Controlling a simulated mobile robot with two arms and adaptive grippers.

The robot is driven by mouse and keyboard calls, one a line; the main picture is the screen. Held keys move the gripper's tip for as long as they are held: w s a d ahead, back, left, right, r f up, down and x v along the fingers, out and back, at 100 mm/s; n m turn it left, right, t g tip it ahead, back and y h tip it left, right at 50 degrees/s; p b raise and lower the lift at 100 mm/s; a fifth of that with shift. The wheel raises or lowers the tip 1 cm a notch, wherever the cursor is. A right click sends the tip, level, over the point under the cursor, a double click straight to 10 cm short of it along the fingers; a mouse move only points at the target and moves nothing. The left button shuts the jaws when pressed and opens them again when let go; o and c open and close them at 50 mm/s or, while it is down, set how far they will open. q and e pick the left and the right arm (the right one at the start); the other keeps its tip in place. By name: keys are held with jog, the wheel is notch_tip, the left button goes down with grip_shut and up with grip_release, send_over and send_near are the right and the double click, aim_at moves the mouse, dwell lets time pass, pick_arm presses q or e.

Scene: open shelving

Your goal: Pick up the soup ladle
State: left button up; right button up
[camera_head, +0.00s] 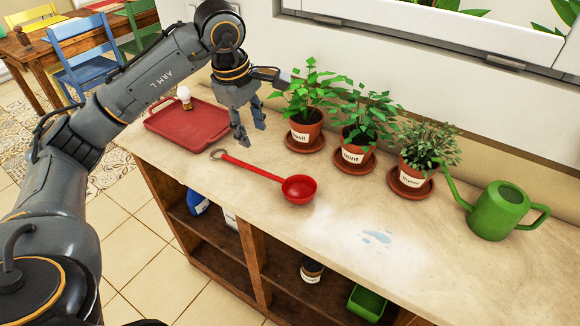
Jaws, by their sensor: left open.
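The red soup ladle (255,171) lies on the light countertop. Its round bowl (299,189) is at the right and its handle runs up and left to a metal hanging ring (217,154). My left gripper (251,136) is open and empty, with its fingers pointing down. In the picture it is just above the handle, on the far side of it and apart from it. No part of the ladle is hidden by the arm. My right gripper is not in view.
A red tray (187,133) with a pale round-topped item (185,97) sits left. Potted basil (306,128), mint (356,151) and thyme (413,175) line the back. A green watering can (497,212) stands right. A small puddle (377,237) lies on the counter, otherwise clear in front.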

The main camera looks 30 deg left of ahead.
pick_arm(q)
send_over(263, 171)
jog(key=s+a, duration=0.1)
jog(key=s, duration=0.1)
notch_tip(263, 171, down, 7)
jog(key=shift+w+d+f+p, duration=0.15)
jog(key=shift+w+f+p, duration=0.15)
jog(key=shift+f, duration=0.35)
jog(key=shift+w+d+f+p, duration=0.15)
jog(key=shift+f+p, duration=0.15)
jog(key=shift+f, duration=0.3)
jog(key=f, duration=0.3)
jog(key=shift+w+d+f, duration=0.1)
jog(key=shift+w+d, duration=0.1)
jog(key=shift+w, duration=0.2)
jog(key=shift+f, duration=0.1)
jog(key=c, duration=0.6)
grip_shut()
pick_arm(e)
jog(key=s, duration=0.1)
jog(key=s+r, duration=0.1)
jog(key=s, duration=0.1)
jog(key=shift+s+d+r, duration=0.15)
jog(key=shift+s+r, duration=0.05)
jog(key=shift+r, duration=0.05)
